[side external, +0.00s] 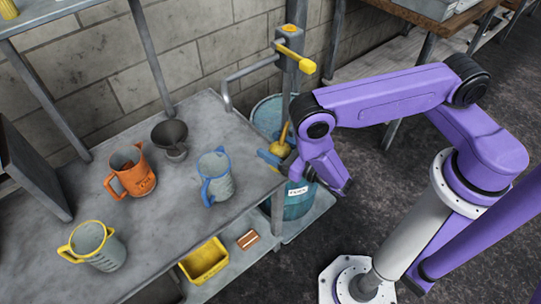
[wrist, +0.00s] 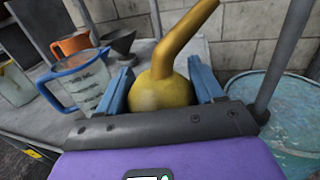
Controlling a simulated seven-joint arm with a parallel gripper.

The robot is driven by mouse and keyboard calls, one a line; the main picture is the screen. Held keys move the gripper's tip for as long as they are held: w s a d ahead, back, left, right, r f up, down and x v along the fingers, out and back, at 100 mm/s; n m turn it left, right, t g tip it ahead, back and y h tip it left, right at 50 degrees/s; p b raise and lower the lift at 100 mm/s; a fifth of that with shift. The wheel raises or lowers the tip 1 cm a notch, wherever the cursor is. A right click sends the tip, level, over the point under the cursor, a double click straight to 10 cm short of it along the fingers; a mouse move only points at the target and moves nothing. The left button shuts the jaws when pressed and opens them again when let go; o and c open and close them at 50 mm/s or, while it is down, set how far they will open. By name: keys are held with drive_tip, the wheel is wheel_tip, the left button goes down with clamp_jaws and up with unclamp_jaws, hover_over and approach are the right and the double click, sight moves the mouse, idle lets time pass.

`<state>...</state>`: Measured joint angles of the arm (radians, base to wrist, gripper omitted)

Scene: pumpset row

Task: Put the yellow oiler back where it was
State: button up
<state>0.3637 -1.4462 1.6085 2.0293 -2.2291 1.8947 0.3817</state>
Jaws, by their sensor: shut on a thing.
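The yellow oiler (wrist: 163,92) has a round body and a bent spout that rises up and to the right in the wrist view. My gripper (wrist: 160,82) is shut on its body, with one blue finger on each side. In the side view the oiler (side external: 281,141) shows small in my gripper (side external: 278,156), held upright by the right end of the grey bench, in front of the blue drum. The underside of the oiler is hidden in the wrist view.
On the bench (side external: 160,235) stand a blue-trimmed jug (side external: 217,180), an orange jug (side external: 131,172), a grey funnel (side external: 171,138) and a yellow-trimmed jug (side external: 93,246). A pump with a yellow handle (side external: 291,56) rises above the blue drum (side external: 297,200). A yellow bin (side external: 204,261) sits below.

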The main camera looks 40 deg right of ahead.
drive_tip(key=shift+w+a+f, duration=0.2)
drive_tip(key=shift+w+f, duration=0.3)
drive_tip(key=shift+f, duration=0.15)
drive_tip(key=shift+w+f, duration=0.1)
drive_tip(key=shift+f, duration=1.5)
drive_tip(key=shift+f, duration=0.1)
drive_tip(key=o, duration=1.2)
drive_tip(key=v, duration=1.2)
